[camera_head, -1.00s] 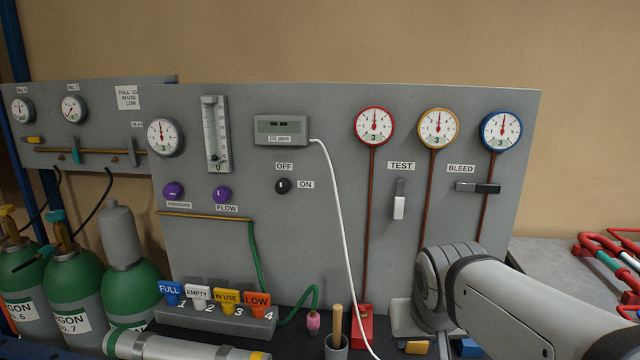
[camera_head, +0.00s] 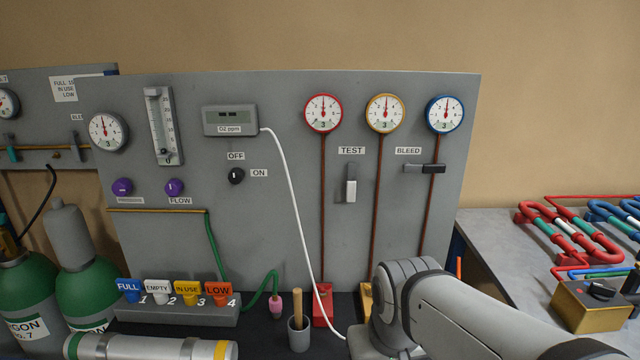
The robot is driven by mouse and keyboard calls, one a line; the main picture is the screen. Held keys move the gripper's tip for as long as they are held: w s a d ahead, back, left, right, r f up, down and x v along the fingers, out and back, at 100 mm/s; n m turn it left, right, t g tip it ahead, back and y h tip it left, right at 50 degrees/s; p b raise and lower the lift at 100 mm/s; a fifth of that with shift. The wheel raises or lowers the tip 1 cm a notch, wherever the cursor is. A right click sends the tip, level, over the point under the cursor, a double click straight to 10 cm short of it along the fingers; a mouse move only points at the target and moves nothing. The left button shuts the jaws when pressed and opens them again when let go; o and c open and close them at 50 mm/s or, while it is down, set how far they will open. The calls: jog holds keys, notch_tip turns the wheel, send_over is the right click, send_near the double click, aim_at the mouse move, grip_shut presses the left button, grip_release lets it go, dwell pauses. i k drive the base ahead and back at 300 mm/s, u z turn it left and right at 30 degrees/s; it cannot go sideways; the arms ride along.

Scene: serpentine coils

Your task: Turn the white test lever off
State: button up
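The white test lever (camera_head: 351,189) is on the grey panel (camera_head: 270,210), under the TEST label (camera_head: 351,150). Its white grip hangs down from a grey upper part, in line with the pipes. The lever is fully visible, and nothing touches it. My arm (camera_head: 470,310) shows at the lower right, below and to the right of the lever. My gripper is not visible in this view.
Red, yellow and blue gauges (camera_head: 385,113) sit above the lever. The black bleed lever (camera_head: 431,168) lies level to its right. A white cable (camera_head: 296,210) hangs to its left. A cup with a wooden stick (camera_head: 298,335) stands below. Coils (camera_head: 575,240) lie on the right table.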

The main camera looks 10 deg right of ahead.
aim_at(351, 185)
jog(key=z, duration=1.75)
jog(key=k, duration=1.45)
jog(key=u, duration=1.35)
jog(key=i, duration=1)
jog(key=u, duration=0.05)
